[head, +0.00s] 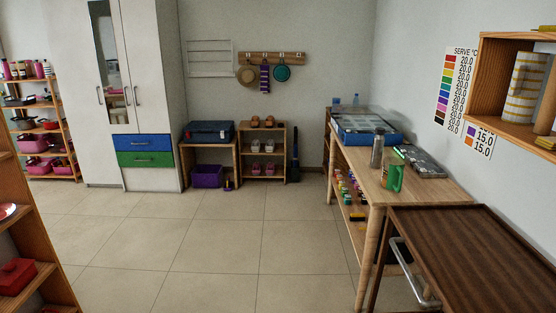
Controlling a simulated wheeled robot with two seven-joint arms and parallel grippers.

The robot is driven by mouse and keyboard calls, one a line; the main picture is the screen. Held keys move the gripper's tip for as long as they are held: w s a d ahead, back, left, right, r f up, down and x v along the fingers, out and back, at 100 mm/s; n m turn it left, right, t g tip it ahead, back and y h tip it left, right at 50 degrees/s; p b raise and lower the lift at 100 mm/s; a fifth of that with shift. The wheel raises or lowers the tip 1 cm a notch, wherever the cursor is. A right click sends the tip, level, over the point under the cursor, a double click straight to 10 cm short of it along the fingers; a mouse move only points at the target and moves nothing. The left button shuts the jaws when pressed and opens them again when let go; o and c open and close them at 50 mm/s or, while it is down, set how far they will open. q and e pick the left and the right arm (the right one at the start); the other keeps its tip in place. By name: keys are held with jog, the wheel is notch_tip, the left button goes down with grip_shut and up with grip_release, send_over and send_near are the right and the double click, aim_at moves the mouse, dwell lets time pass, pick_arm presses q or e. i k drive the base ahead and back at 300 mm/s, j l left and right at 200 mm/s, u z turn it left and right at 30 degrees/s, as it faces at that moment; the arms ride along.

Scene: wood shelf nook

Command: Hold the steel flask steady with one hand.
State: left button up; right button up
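The steel flask (377,148) stands upright on the light wood table (425,188) at the right of the head view. It is a slim grey metal cylinder with a narrower top. A green mug (394,176) stands in front of it, slightly to the right, and a blue tray or box lies behind it. Neither of my grippers shows in the head view, and nothing is seen holding the flask.
A dark wood cart (480,255) with a metal handle (414,272) stands in front of the table. A grey case (415,163) and blue box (365,132) share the tabletop. A wall shelf (520,137) juts out above right. The tiled floor (215,240) is clear.

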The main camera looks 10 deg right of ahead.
aim_at(378, 144)
jog(key=i+z, duration=0.15)
jog(key=i, duration=0.55)
jog(key=i+j+z, duration=0.1)
jog(key=i, duration=0.65)
jog(key=i+j+z, duration=0.2)
jog(key=i+z, duration=0.25)
jog(key=i+j+z, duration=0.8)
jog(key=z, duration=0.15)
jog(key=i+j+z, duration=0.1)
jog(key=j, duration=0.2)
jog(key=i+j+z, duration=0.15)
jog(key=j, duration=0.15)
jog(key=i+j+z, duration=0.1)
jog(key=j, duration=0.2)
